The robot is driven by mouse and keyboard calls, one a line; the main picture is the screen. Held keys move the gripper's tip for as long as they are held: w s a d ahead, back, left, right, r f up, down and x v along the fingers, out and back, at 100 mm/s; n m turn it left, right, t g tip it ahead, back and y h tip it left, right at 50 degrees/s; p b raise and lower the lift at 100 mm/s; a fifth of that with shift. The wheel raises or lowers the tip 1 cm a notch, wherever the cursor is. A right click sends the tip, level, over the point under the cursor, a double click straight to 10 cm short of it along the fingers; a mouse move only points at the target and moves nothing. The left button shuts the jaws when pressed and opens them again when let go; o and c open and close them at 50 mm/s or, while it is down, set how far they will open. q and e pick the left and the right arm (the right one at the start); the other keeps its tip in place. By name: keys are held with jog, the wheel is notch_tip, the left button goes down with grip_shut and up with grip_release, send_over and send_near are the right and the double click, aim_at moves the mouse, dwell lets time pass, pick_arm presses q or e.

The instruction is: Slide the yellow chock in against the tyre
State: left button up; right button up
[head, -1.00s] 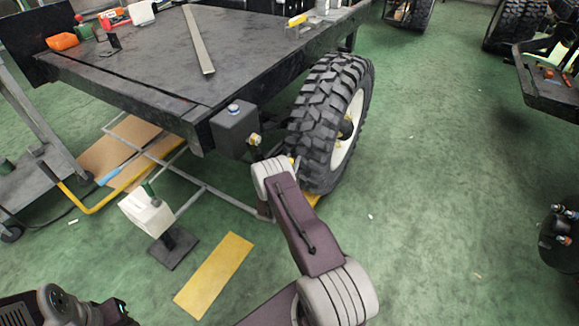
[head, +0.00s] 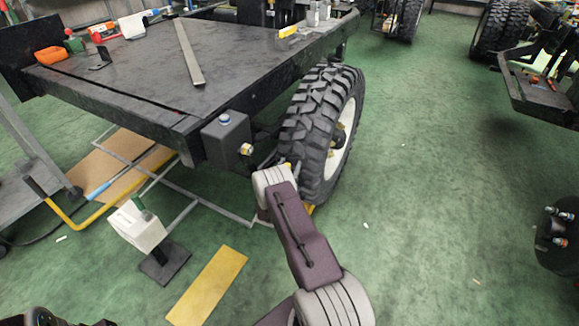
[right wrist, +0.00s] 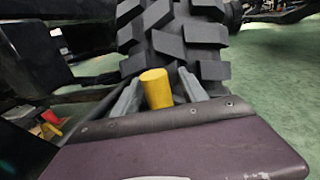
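The tyre (head: 318,130) is a black, deep-lugged wheel with a pale rim under the right side of the dark flatbed. Its tread fills the top middle of the right wrist view (right wrist: 175,45). The yellow chock shows there as a yellow, rounded upright piece (right wrist: 157,88) between the fingers of my right gripper (right wrist: 160,80), which look closed on it, just in front of the tread. In the head view, a bit of yellow (head: 309,209) shows at the tyre's foot; my right arm hides the rest. Whether chock and tyre touch is hidden. My left gripper's fingers are out of view.
A yellow flat strip (head: 208,285) lies on the green floor, left of my right arm. The flatbed (head: 130,75) overhangs. Floor right of the tyre is clear.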

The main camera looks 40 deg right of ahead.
jog(key=p+v, duration=0.4)
jog(key=v, duration=0.5)
